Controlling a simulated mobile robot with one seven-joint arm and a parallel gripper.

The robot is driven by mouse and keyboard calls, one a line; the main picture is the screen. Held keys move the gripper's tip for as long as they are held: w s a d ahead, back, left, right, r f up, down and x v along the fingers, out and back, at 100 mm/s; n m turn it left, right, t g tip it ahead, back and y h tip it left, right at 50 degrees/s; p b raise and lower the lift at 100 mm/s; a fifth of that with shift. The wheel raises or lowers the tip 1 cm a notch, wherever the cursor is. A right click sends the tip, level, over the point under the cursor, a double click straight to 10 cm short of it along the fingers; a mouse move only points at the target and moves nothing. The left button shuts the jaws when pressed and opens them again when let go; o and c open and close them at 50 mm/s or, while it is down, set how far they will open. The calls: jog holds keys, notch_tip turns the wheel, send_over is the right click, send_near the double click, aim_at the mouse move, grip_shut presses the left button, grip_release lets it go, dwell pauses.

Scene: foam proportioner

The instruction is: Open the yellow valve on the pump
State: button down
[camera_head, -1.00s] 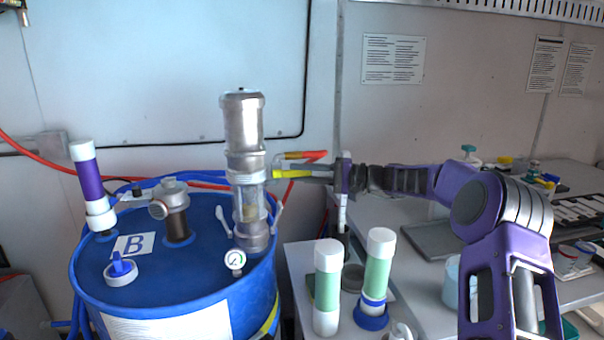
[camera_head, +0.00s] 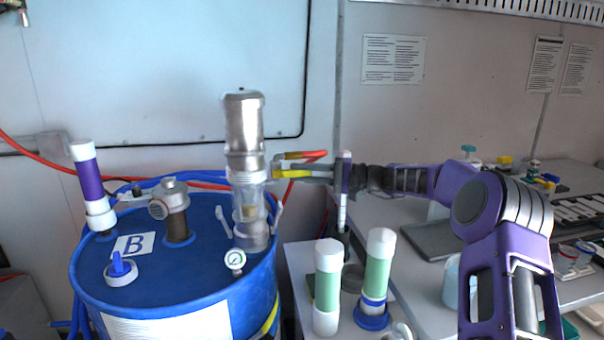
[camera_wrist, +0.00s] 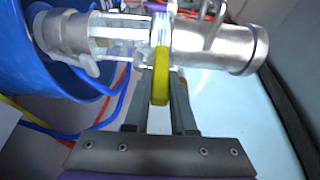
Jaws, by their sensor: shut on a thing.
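The pump (camera_head: 245,125) is a silver upright cylinder with a clear section, standing on the blue drum. The yellow valve handle (camera_head: 289,173) sticks out to the right from the pump's middle. My gripper (camera_head: 290,167) reaches in from the right at the handle's height. In the wrist view the yellow valve handle (camera_wrist: 160,85) lies between the two fingers of my gripper (camera_wrist: 160,78), which are shut on it. The pump (camera_wrist: 210,48) runs across the top of that view. The handle's joint to the pump is partly hidden.
The blue drum (camera_head: 200,285) carries a purple-and-white tube (camera_head: 88,180), a metal fitting (camera_head: 176,212) and a gauge (camera_head: 235,260). Two green-and-white cylinders (camera_head: 327,288) (camera_head: 378,270) stand below my arm. A red-orange part (camera_head: 303,155) shows just above the yellow handle.

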jog(key=f+y+b, duration=0.1)
jog(key=b, duration=0.1)
jog(key=shift+f+m+b, duration=0.3)
jog(key=shift+b, duration=0.1)
jog(key=shift+a+f+m+t+y+b, duration=0.1)
jog(key=shift+m+t+y+b, duration=0.25)
jog(key=shift+y+b, duration=0.45)
jog(key=c, duration=0.7)
grip_release()
jog(key=shift+c, duration=0.2)
